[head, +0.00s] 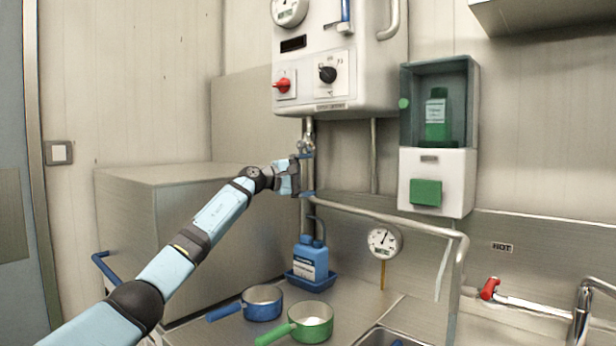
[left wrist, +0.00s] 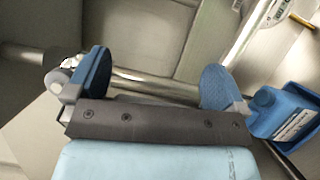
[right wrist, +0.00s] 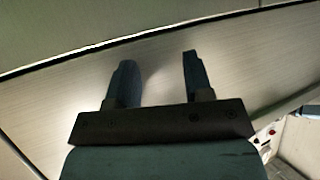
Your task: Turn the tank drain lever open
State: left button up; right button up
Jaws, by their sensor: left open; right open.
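The tank (head: 340,60) is a white wall-mounted box with a dial, a red knob and a black knob. A metal drain pipe runs down from its underside, with a small metal valve fitting (head: 306,143) just below the tank. My left gripper (head: 309,175) is open just below this fitting, its blue fingers above and below each other beside the pipe. In the left wrist view the pipe (left wrist: 140,84) passes behind the open fingers, and the rounded fitting (left wrist: 58,76) shows beside the left finger. I cannot make out the lever's position. My right gripper (right wrist: 158,75) is open and empty.
A blue bottle (head: 310,262) stands in a blue tray below the left gripper. A blue pan (head: 262,303) and a green pan (head: 311,322) are on the counter. A bent metal pipe (head: 400,219) and a gauge (head: 384,241) are to the right.

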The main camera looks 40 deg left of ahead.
pick_arm(q)
jog(key=v, duration=1.3)
jog(key=shift+s+b, duration=0.15)
jog(key=shift+b, duration=0.2)
jog(key=shift+a, duration=0.1)
